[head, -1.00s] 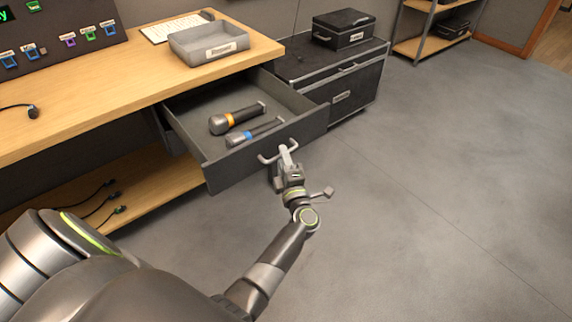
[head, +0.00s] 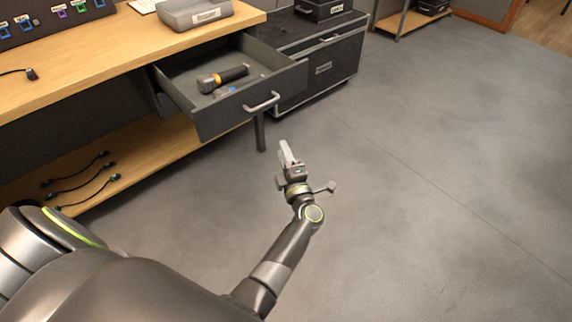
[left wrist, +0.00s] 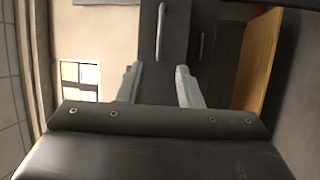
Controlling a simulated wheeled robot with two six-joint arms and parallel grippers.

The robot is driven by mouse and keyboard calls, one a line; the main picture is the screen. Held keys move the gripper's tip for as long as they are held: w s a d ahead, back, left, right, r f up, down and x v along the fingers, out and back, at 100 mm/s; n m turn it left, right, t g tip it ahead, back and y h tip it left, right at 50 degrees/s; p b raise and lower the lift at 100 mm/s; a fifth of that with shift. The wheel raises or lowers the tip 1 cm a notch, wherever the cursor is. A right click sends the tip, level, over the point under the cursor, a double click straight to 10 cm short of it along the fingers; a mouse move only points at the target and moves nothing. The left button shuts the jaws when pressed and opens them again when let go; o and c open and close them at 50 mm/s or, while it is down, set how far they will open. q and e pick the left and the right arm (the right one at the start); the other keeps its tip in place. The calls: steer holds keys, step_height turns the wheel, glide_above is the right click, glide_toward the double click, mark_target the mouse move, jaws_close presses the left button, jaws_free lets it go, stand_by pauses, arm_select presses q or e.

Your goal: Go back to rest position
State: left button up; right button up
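My left gripper (head: 288,152) is held over the grey floor, in front of the open drawer (head: 225,118) and apart from its metal handle (head: 262,102). In the left wrist view its two fingers (left wrist: 159,74) are spread with nothing between them. A metal handle (left wrist: 160,25) shows beyond the gap. The drawer is pulled out under the wooden desk. A microphone with an orange band (head: 224,79) lies in it, and one with a blue band (head: 225,91) is mostly hidden by the drawer front. My right gripper is not in view.
The wooden desk (head: 110,50) carries a grey labelled tray (head: 195,14). A dark cabinet (head: 320,70) stands right of the drawer. Cables lie on the lower shelf (head: 140,155). The floor (head: 430,190) to the right is clear.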

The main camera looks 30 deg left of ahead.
arm_select(q)
steer(key=shift+f, duration=0.15)
stand_by(0.4)
